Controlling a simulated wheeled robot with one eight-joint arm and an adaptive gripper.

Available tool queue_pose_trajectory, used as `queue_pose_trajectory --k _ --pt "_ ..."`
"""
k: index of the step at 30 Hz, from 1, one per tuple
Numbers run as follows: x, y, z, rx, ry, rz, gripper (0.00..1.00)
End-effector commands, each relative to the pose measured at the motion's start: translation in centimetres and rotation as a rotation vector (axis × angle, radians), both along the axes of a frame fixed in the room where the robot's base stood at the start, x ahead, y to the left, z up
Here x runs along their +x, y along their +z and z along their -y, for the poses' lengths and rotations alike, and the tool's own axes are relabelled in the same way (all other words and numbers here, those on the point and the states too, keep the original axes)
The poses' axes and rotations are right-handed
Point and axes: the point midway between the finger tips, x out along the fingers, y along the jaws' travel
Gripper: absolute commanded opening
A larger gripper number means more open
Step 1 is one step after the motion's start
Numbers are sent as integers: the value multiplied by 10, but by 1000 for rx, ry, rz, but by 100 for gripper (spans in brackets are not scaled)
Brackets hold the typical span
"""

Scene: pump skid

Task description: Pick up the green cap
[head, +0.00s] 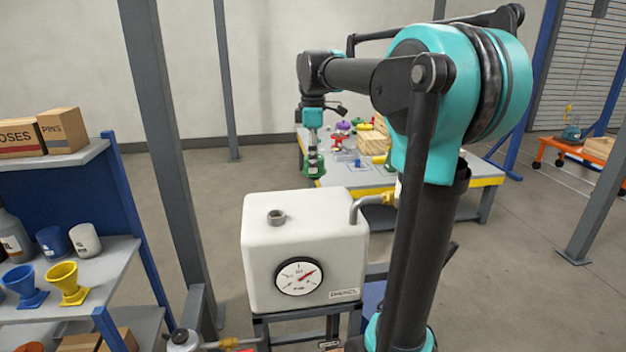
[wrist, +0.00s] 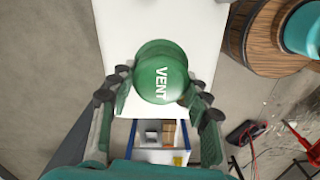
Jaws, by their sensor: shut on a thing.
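A white surface lies below the cap in the wrist view.
A white diesel tank (head: 298,245) with a gauge and an open neck (head: 277,216) stands nearer. The yellow-edged table (head: 447,186) bears several coloured parts and crates. A shelf (head: 75,280) with funnels is at left. A barrel (wrist: 250,38) shows in the wrist view.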

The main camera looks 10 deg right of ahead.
Motion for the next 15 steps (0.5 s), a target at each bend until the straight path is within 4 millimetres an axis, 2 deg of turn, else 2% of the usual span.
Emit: queue_pose_trajectory --k 1,6,12,15 --pt "0 14 0 0 0 0 8" --pt "0 53 0 0 0 0 8" --pt "0 86 0 0 0 0 8" --pt "1 96 0 0 0 0 8"
